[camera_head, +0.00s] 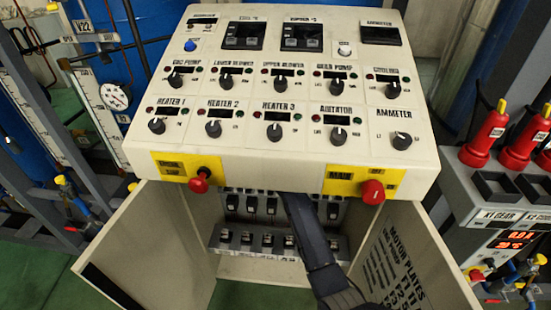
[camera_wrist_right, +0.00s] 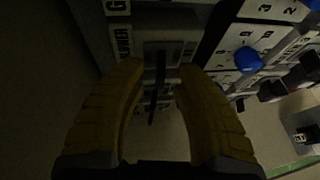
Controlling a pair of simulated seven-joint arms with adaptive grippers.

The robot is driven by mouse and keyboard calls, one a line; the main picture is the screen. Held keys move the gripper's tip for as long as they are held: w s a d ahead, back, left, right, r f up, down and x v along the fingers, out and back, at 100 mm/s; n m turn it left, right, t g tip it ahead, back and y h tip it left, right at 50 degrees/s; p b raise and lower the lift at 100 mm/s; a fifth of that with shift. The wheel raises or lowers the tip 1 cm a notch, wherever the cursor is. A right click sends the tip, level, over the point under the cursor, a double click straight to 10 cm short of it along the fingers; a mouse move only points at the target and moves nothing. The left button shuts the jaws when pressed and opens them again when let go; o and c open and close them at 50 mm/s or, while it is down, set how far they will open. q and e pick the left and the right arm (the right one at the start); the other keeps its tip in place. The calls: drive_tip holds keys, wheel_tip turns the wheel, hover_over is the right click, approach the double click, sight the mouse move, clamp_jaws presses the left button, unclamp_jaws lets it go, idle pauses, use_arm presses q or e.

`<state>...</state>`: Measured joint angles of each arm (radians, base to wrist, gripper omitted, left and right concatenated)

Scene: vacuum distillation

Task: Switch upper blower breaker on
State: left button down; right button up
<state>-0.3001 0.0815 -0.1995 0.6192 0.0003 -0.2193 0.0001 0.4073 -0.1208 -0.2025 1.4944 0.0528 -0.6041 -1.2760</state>
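The breaker rows sit inside the open cabinet below the sloped control panel, an upper row (camera_head: 251,204) and a lower row (camera_head: 246,237). Their labels are too small to read in the head view. My right arm reaches into the cabinet, and its gripper is hidden under the panel there. In the right wrist view my right gripper (camera_wrist_right: 160,72) is open, its two yellow-brown fingers apart. A grey breaker (camera_wrist_right: 170,50) with a thin dark lever lies between and just beyond the fingertips. Part of a label ending like "OWER" shows beside it; contact cannot be told. My left gripper is not in view.
The control panel (camera_head: 270,150) with several knobs overhangs the cabinet. Open doors flank it, left (camera_head: 160,240) and right (camera_head: 410,255). A blue knob (camera_wrist_right: 248,60) shows right of the fingers in the wrist view.

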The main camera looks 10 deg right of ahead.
drive_tip(key=v, duration=1.1)
